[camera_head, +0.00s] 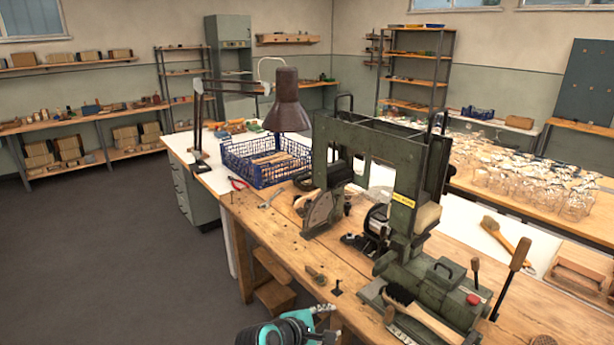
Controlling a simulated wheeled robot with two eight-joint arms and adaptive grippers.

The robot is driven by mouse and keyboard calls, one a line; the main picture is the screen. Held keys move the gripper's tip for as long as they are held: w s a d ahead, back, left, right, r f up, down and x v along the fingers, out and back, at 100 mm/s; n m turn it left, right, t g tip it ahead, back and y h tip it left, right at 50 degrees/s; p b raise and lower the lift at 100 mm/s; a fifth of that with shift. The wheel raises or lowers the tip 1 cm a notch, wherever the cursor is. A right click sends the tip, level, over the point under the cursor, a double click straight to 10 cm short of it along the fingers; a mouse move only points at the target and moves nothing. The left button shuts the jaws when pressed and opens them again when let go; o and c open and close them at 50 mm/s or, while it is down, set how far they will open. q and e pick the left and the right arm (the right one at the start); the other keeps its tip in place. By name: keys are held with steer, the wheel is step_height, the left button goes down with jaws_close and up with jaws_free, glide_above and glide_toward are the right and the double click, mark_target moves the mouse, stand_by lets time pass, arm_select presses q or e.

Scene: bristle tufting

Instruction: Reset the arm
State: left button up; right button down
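My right gripper is not clearly in view.
A green tufting machine (400,200) stands on the bench, with a brush (424,318) at its front. A blue crate (262,166), a lamp (287,105) and red-handled pliers (238,183) are behind. Another brush (508,240) lies right. Open floor (100,250) is left.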

arm_select(q)
steer(key=s+a+m+y, duration=0.4)
steer(key=s+a+m, duration=0.4)
steer(key=a, duration=0.4)
steer(key=s+a+m+g+y, duration=0.1)
steer(key=s+a+m+y, duration=0.2)
steer(key=s+a+m, duration=0.6)
steer(key=s+a, duration=0.1)
steer(key=a, duration=0.1)
steer(key=shift+a+f+y, duration=0.25)
steer(key=shift+a+y, duration=0.1)
steer(key=shift+y, duration=0.05)
steer(key=shift+d, duration=0.1)
